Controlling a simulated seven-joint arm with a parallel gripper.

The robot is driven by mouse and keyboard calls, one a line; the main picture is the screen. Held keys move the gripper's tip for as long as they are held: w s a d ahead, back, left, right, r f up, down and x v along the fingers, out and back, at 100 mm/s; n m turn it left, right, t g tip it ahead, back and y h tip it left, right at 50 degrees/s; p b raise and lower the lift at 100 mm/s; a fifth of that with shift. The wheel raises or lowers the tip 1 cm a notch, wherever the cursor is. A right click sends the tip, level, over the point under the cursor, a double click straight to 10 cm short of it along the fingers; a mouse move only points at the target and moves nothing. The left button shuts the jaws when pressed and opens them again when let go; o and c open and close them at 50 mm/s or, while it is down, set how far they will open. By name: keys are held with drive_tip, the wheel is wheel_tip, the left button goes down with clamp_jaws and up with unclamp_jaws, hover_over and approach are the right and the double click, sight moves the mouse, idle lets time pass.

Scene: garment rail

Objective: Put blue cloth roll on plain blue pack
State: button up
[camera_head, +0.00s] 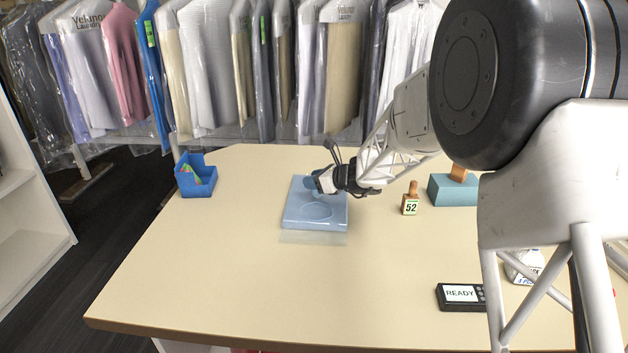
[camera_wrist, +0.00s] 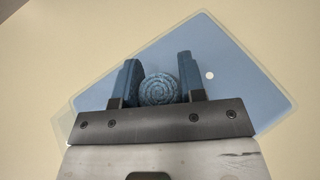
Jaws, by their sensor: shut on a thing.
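The plain blue pack (camera_head: 297,223) lies flat on the table, light blue in a clear sleeve, with an oval outline on its front part. It fills much of the wrist view (camera_wrist: 228,60), with a small white dot near its right side. My gripper (camera_wrist: 158,82) is shut on the blue cloth roll (camera_wrist: 158,89), whose coiled end shows between the two blue fingers. In the head view my gripper (camera_head: 318,184) is over the back right part of the pack. The roll is mostly hidden there, and I cannot tell whether it touches the pack.
A blue bin (camera_head: 196,178) with coloured pieces stands at the back left. A wooden stamp marked 52 (camera_head: 411,199) and a teal block (camera_head: 453,190) stand right of the pack. A READY device (camera_head: 461,296) lies at front right. The table's front left is clear. Bagged garments hang behind.

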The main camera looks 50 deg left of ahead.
drive_tip(key=shift+f, duration=0.15)
drive_tip(key=o, duration=0.9)
drive_tip(key=shift+d+r, duration=0.15)
drive_tip(key=shift+r, duration=0.05)
drive_tip(key=v, duration=1.1)
drive_tip(key=shift+d+r, duration=0.15)
drive_tip(key=shift+d, duration=0.15)
drive_tip(key=shift+w, duration=0.1)
idle(0.3)
